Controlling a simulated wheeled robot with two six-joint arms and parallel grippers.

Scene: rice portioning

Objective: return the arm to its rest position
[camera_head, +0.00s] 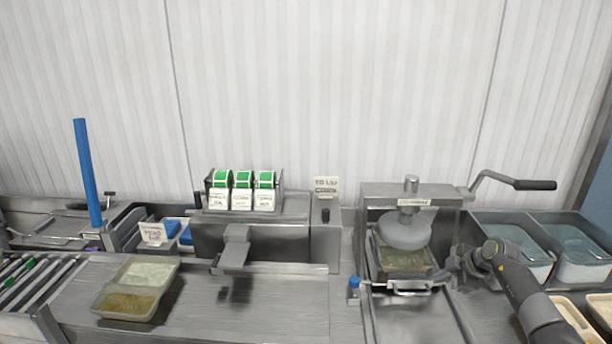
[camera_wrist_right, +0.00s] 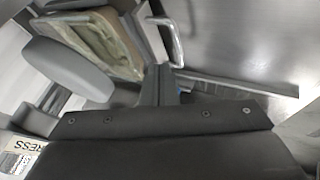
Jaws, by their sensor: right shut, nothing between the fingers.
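My right gripper (camera_head: 458,263) is at the right of the press (camera_head: 409,196) in the head view, its arm reaching in from the lower right. It is shut and empty. In the right wrist view its fingers (camera_wrist_right: 160,82) show as a narrow grey shape beside the press's metal handle (camera_wrist_right: 170,35); I cannot tell if they touch it. The press's round plate (camera_head: 404,232) hangs over a tray (camera_head: 405,262) lined with something greenish. My left gripper is not in view.
A two-part food tray (camera_head: 138,287) sits on the left counter. Label rolls (camera_head: 243,180) stand at the back middle. Water-filled basins (camera_head: 577,243) and pale bins (camera_head: 573,318) lie right of the press, close to my right arm. The lever (camera_head: 513,181) sticks out above the basins.

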